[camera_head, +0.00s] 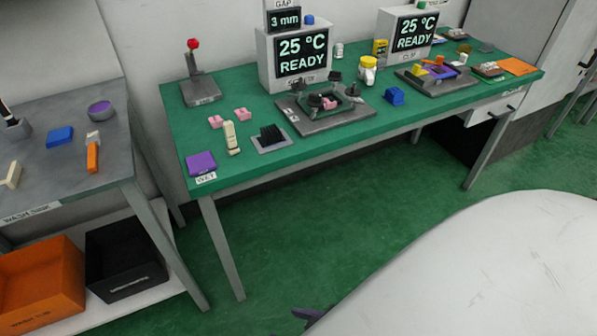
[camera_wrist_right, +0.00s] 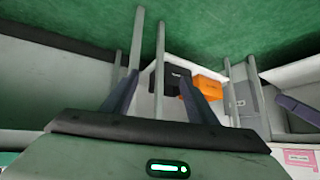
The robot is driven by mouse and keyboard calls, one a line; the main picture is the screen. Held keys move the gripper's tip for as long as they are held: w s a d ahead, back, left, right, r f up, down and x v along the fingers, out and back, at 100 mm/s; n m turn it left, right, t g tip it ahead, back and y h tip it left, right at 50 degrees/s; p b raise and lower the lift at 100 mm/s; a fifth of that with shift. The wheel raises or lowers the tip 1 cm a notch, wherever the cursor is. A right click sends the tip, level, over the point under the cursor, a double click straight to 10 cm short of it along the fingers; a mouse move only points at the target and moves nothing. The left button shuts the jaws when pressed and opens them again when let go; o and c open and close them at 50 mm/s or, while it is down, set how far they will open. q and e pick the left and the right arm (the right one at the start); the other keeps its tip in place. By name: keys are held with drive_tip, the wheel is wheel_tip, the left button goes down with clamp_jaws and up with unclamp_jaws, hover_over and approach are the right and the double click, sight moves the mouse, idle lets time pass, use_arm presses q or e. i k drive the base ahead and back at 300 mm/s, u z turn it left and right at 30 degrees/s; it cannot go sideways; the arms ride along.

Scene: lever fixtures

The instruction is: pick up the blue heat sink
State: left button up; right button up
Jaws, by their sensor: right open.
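A blue block (camera_head: 395,96), which looks like the blue heat sink, sits on the green bench between the two display stations. It is small, and its fins are hard to make out. My right gripper (camera_wrist_right: 158,77) shows in the right wrist view with its two dark fingers apart and nothing between them. It points toward the floor and distant bins, away from the blue block, which is not in that view. A dark finger-like tip (camera_head: 308,313) shows at the bottom of the head view, well short of the bench. My left gripper cannot be made out.
The green bench (camera_head: 330,140) also holds a black finned block (camera_head: 271,136), a clamp fixture (camera_head: 325,106), a yellow-lidded jar (camera_head: 367,70) and a right-hand fixture (camera_head: 438,75). A grey table (camera_head: 60,180) with a blue slab (camera_head: 60,136) stands left. Green floor lies between.

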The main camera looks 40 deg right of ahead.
sight(394, 95)
drive_tip(key=z, duration=1.85)
